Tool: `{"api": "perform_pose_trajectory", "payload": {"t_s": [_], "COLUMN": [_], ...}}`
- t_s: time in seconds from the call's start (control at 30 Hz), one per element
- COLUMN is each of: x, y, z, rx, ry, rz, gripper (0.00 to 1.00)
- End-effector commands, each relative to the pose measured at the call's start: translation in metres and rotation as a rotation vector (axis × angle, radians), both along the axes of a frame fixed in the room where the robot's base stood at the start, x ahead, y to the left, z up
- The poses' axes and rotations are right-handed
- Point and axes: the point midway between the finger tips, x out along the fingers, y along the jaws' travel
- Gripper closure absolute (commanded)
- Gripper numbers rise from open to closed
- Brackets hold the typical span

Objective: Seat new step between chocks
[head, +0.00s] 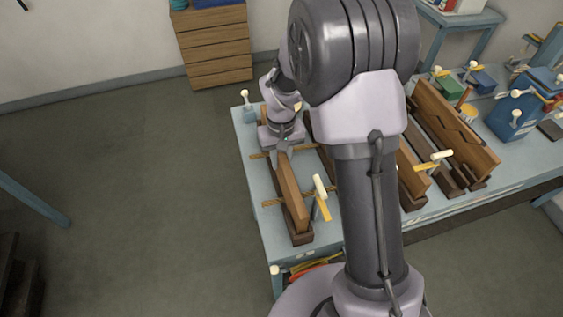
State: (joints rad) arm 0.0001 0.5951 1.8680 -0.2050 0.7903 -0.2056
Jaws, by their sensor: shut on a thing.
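A long brown wooden board (289,187), which looks like the new step, stands on edge at the left end of the blue-grey bench (256,222). Dark wooden pieces (301,239) sit at its foot; I cannot tell which are chocks or whether the board is between them. My gripper (283,151) points down at the board's far part and is shut on it. The fingertips are small and partly hidden. My arm hides the middle of the bench.
A clamp-like tool with a pale head and yellow bar (321,197) stands right beside the board. More wooden boards (455,130) stand on the bench to the right. A blue container (513,110) is at the far right.

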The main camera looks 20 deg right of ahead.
Motion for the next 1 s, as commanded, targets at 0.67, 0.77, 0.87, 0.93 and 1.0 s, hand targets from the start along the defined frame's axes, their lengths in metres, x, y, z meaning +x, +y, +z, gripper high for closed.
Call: {"api": "perform_pose_trajectory", "payload": {"t_s": [0.67, 0.77, 0.87, 0.93, 1.0], "x": [0.0, 0.0, 0.001, 0.001, 0.002], "y": [0.0, 0.0, 0.0, 0.0, 0.0], "z": [-0.006, -0.004, 0.011, 0.031, 0.052], "rx": [0.0, 0.0, 0.0, -0.001, 0.0], "ry": [-0.001, -0.002, -0.004, -0.005, -0.006], "rz": [0.001, 0.001, 0.0, 0.0, 0.001], "gripper": [0.56, 0.56, 0.56, 0.56, 0.56]}}
